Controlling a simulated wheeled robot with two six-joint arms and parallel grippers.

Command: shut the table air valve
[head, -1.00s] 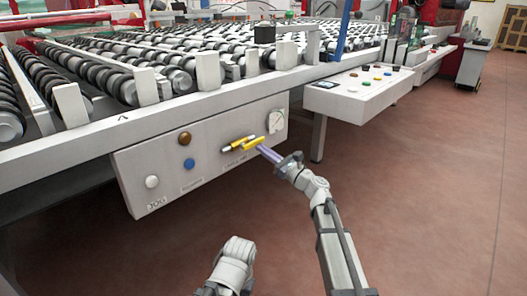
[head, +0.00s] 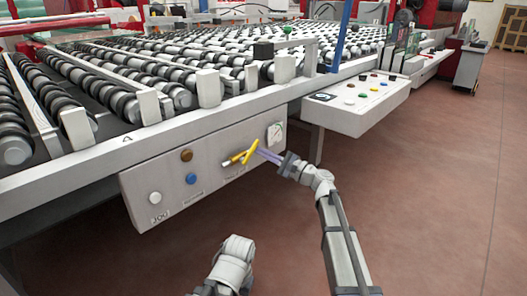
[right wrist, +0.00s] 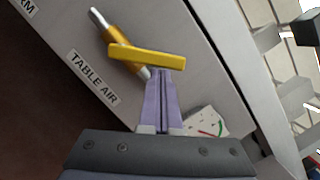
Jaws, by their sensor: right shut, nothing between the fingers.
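The table air valve has a yellow body (head: 235,160) on the grey front panel and a yellow lever handle (head: 251,153). In the right wrist view the handle (right wrist: 150,54) lies at a slant across the valve body (right wrist: 122,40), neither in line with it nor clearly square to it. The TABLE AIR label (right wrist: 93,78) is beside it. My right gripper (head: 261,152) is shut and empty. In the right wrist view its purple fingertips (right wrist: 162,73) are at the handle's lower edge near its right end, touching or almost touching. My left gripper is not in view.
The panel (head: 150,180) also carries a gauge (head: 274,134), a brown button (head: 186,155), a blue button (head: 191,178) and a white button (head: 155,198). The roller table (head: 190,124) overhangs it. A control box (head: 355,115) juts out at right. The floor in front is clear.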

